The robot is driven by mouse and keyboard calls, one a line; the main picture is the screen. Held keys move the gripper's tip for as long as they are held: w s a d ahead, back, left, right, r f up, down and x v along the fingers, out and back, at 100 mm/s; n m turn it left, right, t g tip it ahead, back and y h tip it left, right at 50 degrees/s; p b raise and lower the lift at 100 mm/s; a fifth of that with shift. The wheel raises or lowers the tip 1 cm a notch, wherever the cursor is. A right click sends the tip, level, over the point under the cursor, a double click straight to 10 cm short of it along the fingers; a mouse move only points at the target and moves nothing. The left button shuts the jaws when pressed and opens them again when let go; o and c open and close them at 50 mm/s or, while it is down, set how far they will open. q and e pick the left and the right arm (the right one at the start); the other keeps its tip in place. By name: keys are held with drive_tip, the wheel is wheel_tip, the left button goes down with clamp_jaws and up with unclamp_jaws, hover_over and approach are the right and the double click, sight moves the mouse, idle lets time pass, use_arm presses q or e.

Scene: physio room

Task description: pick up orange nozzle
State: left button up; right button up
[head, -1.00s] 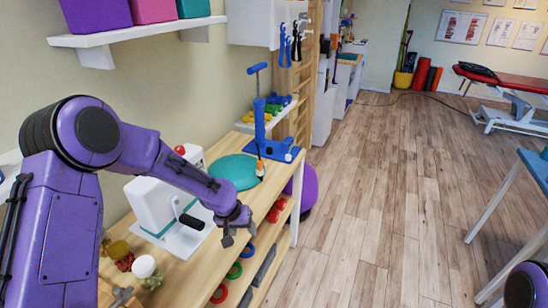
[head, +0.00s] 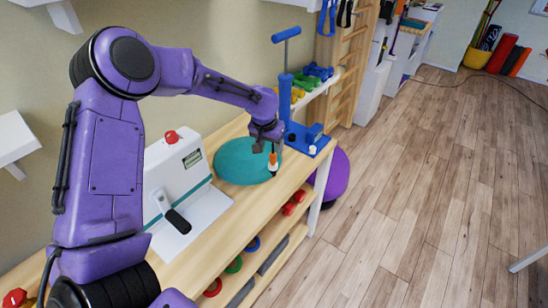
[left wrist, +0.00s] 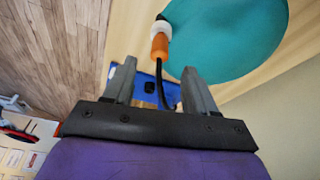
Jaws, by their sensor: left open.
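The orange nozzle (head: 273,159) stands near the front edge of the wooden bench top, by the rim of a teal disc (head: 238,163). It has a white collar and a dark end. In the left wrist view the orange nozzle (left wrist: 159,47) lies just beyond the fingertips, roughly in line with the gap, with a black hose running back between the fingers. My left gripper (head: 268,140) is above the nozzle, fingers pointing down; in the wrist view the left gripper (left wrist: 159,70) is open and empty. My right gripper is not in view.
A blue pump (head: 287,95) with a T-handle stands just behind the gripper. A white device (head: 179,165) with a red knob and black lever stands nearer on the bench. Lower shelves hold colored rings.

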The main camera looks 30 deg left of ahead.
sight(273, 153)
use_arm(q)
drive_tip(key=p+x, duration=0.1)
drive_tip(key=x, duration=0.5)
drive_tip(key=shift+w+f+p, duration=0.1)
drive_tip(key=shift+f+p, duration=0.1)
drive_tip(key=shift+p, duration=0.2)
clamp_jaws()
